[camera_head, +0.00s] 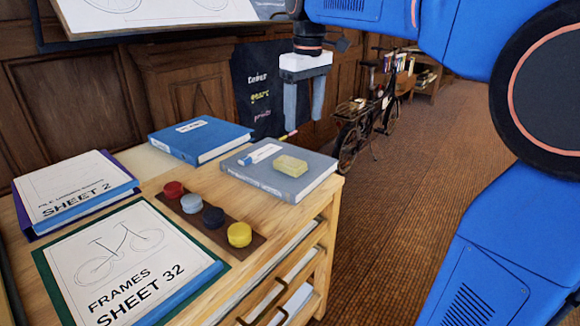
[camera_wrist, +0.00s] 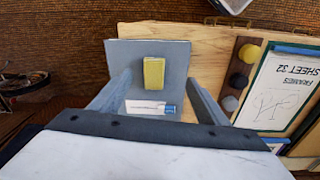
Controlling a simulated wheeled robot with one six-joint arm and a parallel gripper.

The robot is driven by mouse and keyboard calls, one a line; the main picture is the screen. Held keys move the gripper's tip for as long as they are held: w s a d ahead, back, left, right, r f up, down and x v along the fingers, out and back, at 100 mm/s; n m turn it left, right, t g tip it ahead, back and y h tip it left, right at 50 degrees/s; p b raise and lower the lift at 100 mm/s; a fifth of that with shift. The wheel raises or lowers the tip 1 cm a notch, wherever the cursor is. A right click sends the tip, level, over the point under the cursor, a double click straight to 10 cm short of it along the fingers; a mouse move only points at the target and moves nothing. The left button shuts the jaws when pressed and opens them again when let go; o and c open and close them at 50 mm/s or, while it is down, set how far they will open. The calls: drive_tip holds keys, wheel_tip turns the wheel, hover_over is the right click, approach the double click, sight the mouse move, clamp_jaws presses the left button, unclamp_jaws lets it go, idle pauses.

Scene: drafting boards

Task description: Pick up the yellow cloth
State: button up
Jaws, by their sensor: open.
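The yellow cloth (camera_head: 291,166) is a small folded block lying on a grey book (camera_head: 262,184) at the right end of the wooden cabinet top. In the wrist view the cloth (camera_wrist: 154,72) lies ahead, roughly between my two fingers. My gripper (camera_head: 304,118) is open and empty, pointing down, above and behind the grey book. My gripper also shows in the wrist view (camera_wrist: 159,84), its fingers spread wide. A white and blue tube-like item (camera_head: 260,154) lies on the same book beside the cloth and apart from it.
A blue book (camera_head: 200,139) lies behind left of the grey one. A dark strip (camera_head: 212,219) holds several round pots, one of them yellow (camera_head: 240,235). Folders (camera_head: 75,194) fill the left side. A drawing board (camera_head: 150,18) overhangs above. A bicycle (camera_head: 368,118) stands on the floor beyond.

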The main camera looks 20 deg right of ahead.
drive_tip(key=r+n, duration=0.1)
drive_tip(key=r, duration=0.1)
hover_over(291, 162)
drive_tip(key=shift+g, duration=0.4)
wheel_tip(291, 162, down, 18)
drive_tip(key=shift+w+r, duration=0.1)
drive_tip(key=shift+r, duration=0.1)
drive_tip(key=c, duration=1.1)
